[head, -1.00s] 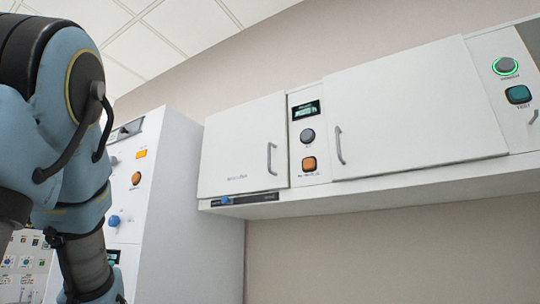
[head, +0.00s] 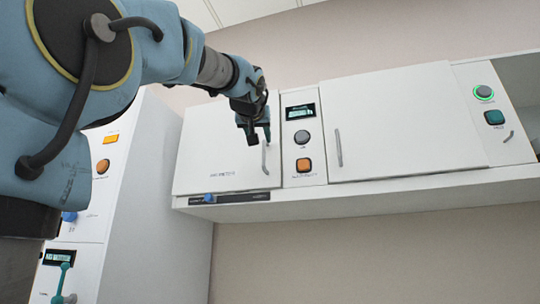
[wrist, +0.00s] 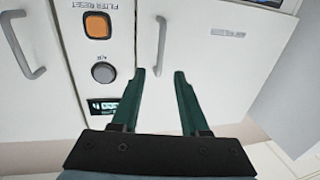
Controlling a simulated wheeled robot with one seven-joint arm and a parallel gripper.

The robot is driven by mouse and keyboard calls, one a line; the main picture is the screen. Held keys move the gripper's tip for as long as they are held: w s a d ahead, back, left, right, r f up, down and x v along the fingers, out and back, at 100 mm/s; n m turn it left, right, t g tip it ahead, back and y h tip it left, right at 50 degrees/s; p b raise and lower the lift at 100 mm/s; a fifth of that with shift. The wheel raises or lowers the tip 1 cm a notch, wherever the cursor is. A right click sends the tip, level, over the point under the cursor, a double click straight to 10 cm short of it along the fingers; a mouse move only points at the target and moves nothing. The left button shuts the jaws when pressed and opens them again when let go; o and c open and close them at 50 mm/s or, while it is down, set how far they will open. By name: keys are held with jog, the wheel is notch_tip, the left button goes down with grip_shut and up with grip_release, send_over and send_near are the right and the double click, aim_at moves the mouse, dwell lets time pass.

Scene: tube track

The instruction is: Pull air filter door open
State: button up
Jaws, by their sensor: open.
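The air filter door is the white left door (head: 215,150) of the wall unit, and it is shut. Its grey vertical bar handle (head: 264,157) is near the door's right edge; it also shows in the wrist view (wrist: 161,45). My gripper (head: 259,138) is in front of this door at the handle's upper end. In the wrist view my gripper (wrist: 159,74) is open, with its two green fingers apart and the handle lined up between their tips. I cannot tell whether the fingers touch the handle or the door.
A panel with an orange button (head: 303,165) and grey button (head: 302,137) adjoins the door's right side. A wider white door (head: 405,120) with its own handle follows. A blue knob (head: 209,198) sits below the door. A white cabinet (head: 150,190) stands at left.

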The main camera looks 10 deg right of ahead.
aim_at(264, 152)
jog(key=p+x, duration=0.4)
jog(key=x, duration=0.6)
jog(key=shift+w+d, duration=0.1)
jog(key=shift+w, duration=0.05)
jog(key=shift+f, duration=0.1)
grip_shut()
dwell(1.0)
